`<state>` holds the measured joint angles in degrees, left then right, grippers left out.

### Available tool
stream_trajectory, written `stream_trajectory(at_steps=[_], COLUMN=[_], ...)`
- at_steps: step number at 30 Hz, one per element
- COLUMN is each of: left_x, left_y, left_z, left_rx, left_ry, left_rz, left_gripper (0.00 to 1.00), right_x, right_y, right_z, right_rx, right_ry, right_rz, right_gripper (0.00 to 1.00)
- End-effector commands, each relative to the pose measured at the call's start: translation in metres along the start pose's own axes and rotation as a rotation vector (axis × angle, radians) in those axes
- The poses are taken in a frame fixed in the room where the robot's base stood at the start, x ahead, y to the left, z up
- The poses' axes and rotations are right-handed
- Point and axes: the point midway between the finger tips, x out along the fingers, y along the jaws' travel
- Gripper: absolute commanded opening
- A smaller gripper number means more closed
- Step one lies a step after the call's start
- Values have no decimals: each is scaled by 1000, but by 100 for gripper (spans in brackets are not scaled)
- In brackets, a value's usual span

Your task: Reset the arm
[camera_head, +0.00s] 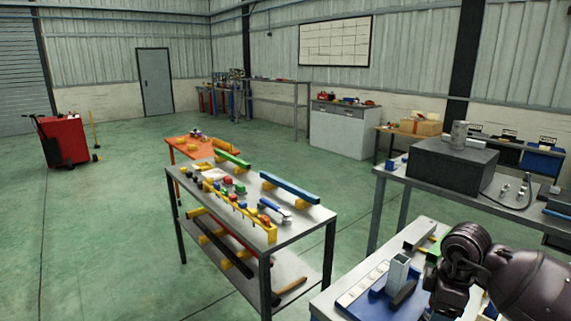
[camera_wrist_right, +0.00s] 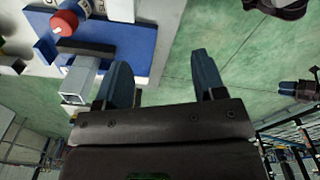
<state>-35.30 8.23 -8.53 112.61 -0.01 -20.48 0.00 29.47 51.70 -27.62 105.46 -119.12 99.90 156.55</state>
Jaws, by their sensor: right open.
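My right arm comes in at the lower right of the head view, and its dark wrist (camera_head: 462,255) is above the near workbench. In the right wrist view my right gripper (camera_wrist_right: 160,75) has its two blue-tipped fingers apart, with nothing between them but bench edge and green floor beyond. A grey square metal tube (camera_head: 397,272) stands on a blue plate (camera_head: 372,305) on the near bench; the tube (camera_wrist_right: 80,78) is left of the fingers in the wrist view. My left gripper is not in view.
A tool table (camera_head: 300,222) with coloured clamps and bars stands in the middle. A dark grey block (camera_head: 452,165) sits on the right-hand bench. A red cart (camera_head: 66,140) stands far left. Green floor (camera_head: 110,235) is clear on the left.

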Motion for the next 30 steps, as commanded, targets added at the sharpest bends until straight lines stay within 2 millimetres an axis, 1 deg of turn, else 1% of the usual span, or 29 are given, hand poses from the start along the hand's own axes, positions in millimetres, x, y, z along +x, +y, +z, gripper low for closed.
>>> stream_trajectory(at_steps=[5, 8, 11, 14, 18, 21, 24, 26, 30], left_x=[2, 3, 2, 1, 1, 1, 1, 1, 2], left_y=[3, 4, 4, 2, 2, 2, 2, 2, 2], left_z=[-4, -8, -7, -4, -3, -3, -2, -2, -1], left_rx=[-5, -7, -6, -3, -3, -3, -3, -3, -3], left_ry=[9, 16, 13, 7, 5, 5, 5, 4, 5], left_rz=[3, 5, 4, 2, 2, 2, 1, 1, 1], left_gripper=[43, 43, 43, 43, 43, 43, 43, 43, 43], right_x=[-2, -8, -20, -36, -63, -81, -98, -108, -121], right_y=[-2, -7, -13, -21, -33, -42, -47, -48, -43], right_z=[-26, -47, -70, -95, -128, -146, -158, -163, -165], right_rx=[-269, -443, -613, -765, -925, -988, -998, -977, -845], right_ry=[160, 295, 453, 627, 880, 1058, 1222, 1309, 1455], right_rz=[10, 26, 66, 129, 259, 378, 518, 611, 835], right_gripper=[64, 64, 64, 64, 64, 64, 64, 64, 64])
